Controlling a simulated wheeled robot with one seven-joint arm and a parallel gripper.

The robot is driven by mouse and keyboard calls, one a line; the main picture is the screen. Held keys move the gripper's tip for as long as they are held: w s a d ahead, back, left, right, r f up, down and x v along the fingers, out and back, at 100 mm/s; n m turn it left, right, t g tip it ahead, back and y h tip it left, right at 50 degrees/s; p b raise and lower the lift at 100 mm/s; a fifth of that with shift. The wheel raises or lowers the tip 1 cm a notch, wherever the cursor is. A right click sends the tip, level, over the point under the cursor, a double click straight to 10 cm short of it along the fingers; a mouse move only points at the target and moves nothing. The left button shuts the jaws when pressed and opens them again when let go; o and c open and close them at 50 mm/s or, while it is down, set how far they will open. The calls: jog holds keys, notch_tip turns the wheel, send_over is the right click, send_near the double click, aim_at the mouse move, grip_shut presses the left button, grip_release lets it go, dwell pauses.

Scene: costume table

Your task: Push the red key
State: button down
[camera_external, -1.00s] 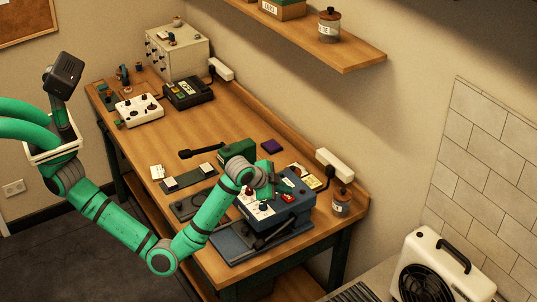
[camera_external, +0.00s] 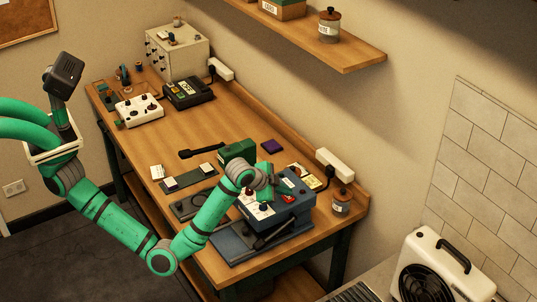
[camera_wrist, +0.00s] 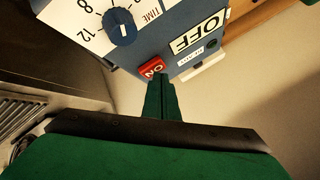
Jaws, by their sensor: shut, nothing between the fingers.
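The red key (camera_wrist: 152,67) is a small rocker with white lettering on the face of a blue machine (camera_wrist: 190,65). It also shows in the external view (camera_external: 289,198) on top of the machine, at the near right end of the bench. My gripper (camera_wrist: 162,80) is shut and empty. Its green fingertips overlap the key's edge in the wrist view; I cannot tell whether they touch it. In the external view my gripper (camera_external: 271,178) appears above and left of the key.
A blue dial (camera_wrist: 123,27) with numbers and a white OFF label (camera_wrist: 200,35) flank the key. A green box (camera_external: 236,151) stands on the wooden bench (camera_external: 215,135) behind my wrist. A jar (camera_external: 341,201) and power strip (camera_external: 335,165) are at the right.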

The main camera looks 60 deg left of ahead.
aim_at(285, 197)
dwell(0.4)
jog(key=shift+r, duration=0.8)
notch_tip(285, 197, up, 6)
dwell(0.6)
dwell(0.3)
